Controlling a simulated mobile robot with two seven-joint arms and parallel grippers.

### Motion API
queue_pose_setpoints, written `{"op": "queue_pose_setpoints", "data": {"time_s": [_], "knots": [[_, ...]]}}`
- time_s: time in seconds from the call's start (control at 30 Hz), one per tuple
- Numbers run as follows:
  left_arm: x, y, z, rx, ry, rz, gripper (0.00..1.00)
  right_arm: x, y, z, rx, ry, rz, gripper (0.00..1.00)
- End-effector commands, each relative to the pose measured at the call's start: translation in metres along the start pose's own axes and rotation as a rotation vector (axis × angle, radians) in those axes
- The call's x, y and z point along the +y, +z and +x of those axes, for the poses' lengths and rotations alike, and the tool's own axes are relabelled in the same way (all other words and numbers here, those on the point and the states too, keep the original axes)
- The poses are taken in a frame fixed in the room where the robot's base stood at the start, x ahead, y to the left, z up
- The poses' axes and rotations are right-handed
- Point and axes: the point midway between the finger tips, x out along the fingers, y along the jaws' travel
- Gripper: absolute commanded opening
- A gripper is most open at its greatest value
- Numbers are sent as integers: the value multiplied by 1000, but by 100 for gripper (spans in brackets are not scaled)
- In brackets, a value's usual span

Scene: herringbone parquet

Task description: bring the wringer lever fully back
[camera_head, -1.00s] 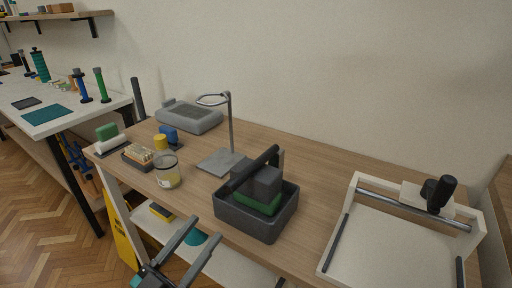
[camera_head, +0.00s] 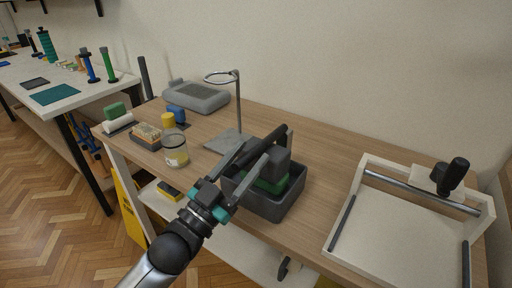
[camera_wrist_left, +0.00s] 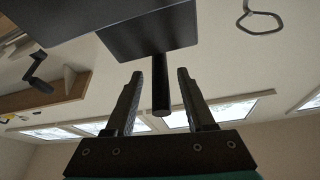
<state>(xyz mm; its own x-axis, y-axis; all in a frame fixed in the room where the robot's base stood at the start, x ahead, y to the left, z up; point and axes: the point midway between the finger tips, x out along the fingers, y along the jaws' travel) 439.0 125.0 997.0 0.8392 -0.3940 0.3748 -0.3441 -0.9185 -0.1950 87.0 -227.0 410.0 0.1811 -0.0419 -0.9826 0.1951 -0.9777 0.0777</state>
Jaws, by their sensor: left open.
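The wringer is a dark grey bin (camera_head: 262,207) on the wooden table, with a grey block (camera_head: 279,161) over a green layer (camera_head: 268,186) inside. Its black lever (camera_head: 270,139) is a bar slanting from the upper right of the bin down toward the front left. My left gripper (camera_head: 255,152) is open at the lever, its fingers on either side of the bar. In the left wrist view the dark bar (camera_wrist_left: 160,92) stands between the two fingers (camera_wrist_left: 155,92), with gaps to both. Contact is not visible. My right gripper is not in view.
A ring stand (camera_head: 239,105) is close behind the lever. A glass jar (camera_head: 175,151) and a brush block (camera_head: 146,137) stand left of the bin. A white frame (camera_head: 345,215) with a black knob lies at the right. The table between bin and frame is clear.

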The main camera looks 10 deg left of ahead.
Motion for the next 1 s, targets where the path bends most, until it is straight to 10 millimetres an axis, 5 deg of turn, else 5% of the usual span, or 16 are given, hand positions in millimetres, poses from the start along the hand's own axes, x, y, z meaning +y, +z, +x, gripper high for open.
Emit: {"op": "queue_pose_setpoints", "data": {"time_s": [0.3, 0.67, 1.0], "knots": [[0, 0, 29, 1, 0, 0, 55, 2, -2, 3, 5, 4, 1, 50], [0, 0, 32, 0, 0, 0, 55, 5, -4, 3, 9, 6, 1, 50], [0, 0, 32, 0, 0, 0, 16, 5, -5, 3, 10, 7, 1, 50]]}}
